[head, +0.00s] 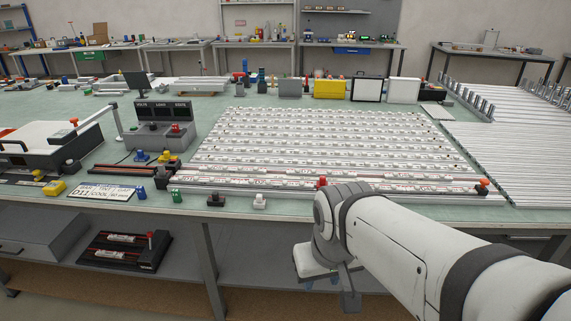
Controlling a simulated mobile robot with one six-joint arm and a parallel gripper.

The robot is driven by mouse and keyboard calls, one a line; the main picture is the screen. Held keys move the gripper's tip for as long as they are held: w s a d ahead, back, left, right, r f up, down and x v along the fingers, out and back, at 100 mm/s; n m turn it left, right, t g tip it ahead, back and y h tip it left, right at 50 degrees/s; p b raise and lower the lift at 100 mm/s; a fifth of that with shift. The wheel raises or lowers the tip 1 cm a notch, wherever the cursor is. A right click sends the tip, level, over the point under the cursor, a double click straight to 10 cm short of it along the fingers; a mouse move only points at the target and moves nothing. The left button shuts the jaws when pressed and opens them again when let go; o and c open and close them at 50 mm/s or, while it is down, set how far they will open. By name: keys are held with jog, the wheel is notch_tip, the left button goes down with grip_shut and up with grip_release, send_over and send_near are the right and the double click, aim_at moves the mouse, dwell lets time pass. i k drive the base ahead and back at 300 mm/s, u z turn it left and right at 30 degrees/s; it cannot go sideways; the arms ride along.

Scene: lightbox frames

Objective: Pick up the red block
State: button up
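A small red block (322,182) sits on the front rail of the lightbox panel, just above my wrist in the picture; my arm may hide its lower part. I cannot tell for sure which one the task means. My gripper (322,280) hangs below the wrist in front of the table edge, apart from both blocks. Its fingers are small and partly hidden, so I cannot see whether they are open.
The green-topped table (215,120) holds white strips in rows. A white block (260,201), a green block (177,196) and a yellow block (54,188) stand along the front edge. An orange-topped knob (483,184) is at the rail's right end. A shelf (190,260) lies below.

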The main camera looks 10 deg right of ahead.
aim_at(322, 182)
jog(key=z, duration=0.1)
jog(key=i, duration=0.9)
jog(key=u, duration=0.05)
